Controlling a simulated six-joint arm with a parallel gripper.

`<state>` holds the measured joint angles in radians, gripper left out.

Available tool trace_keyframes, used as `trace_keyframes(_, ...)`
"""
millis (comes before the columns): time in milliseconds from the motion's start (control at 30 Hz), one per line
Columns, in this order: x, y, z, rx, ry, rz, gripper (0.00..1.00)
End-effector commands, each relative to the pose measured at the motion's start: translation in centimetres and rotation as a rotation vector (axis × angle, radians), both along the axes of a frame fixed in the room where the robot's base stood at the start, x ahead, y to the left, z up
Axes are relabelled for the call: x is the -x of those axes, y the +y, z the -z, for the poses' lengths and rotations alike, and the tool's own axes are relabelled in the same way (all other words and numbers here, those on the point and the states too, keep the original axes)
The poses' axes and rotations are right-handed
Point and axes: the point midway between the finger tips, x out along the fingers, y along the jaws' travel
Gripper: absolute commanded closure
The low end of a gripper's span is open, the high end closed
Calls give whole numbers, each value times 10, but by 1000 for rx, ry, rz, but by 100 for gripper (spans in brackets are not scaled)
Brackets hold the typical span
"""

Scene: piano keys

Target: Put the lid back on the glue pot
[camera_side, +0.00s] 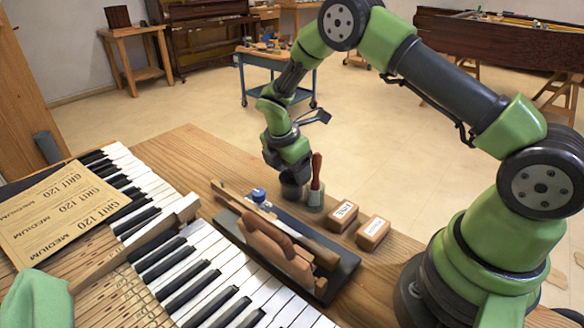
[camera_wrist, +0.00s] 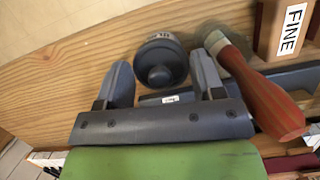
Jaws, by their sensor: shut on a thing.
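The glue pot (camera_side: 291,189) is a dark round pot on the wooden bench, partly hidden under my gripper in the side view. In the wrist view the pot (camera_wrist: 158,36) shows a strip of its label behind a dark round lid (camera_wrist: 161,74) with a central knob. My gripper (camera_wrist: 163,70) is shut on the lid, with one finger on each side of it. In the side view my gripper (camera_side: 290,173) points down directly over the pot. The lid lines up with the pot's top, but I cannot tell whether it is fully seated.
A red-handled brush (camera_side: 317,172) stands upright close right of the pot; it also shows in the wrist view (camera_wrist: 265,95). Two labelled wooden blocks (camera_side: 343,215) (camera_side: 373,233) stand right of it. A dark tray (camera_side: 340,272) with tools lies in front. Piano keys (camera_side: 200,268) are left.

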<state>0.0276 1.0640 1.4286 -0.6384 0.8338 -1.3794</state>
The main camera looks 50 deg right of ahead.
Motion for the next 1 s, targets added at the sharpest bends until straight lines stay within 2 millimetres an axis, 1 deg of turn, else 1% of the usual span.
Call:
trace_keyframes(267, 0, 0, 0, 0, 0, 0, 60)
trace_keyframes(300, 0, 0, 0, 0, 0, 0, 31)
trace_keyframes(367, 0, 0, 0, 0, 0, 0, 17)
trace_keyframes(400, 0, 0, 0, 0, 0, 0, 8)
trace_keyframes(600, 0, 0, 0, 0, 0, 0, 8)
trace_keyframes(633, 0, 0, 0, 0, 0, 0, 1)
trace_keyframes(667, 0, 0, 0, 0, 0, 0, 0)
trace_keyframes(867, 0, 0, 0, 0, 0, 0, 0)
trace_keyframes(1000, -1, 0, -6, 0, -2, -1, 0)
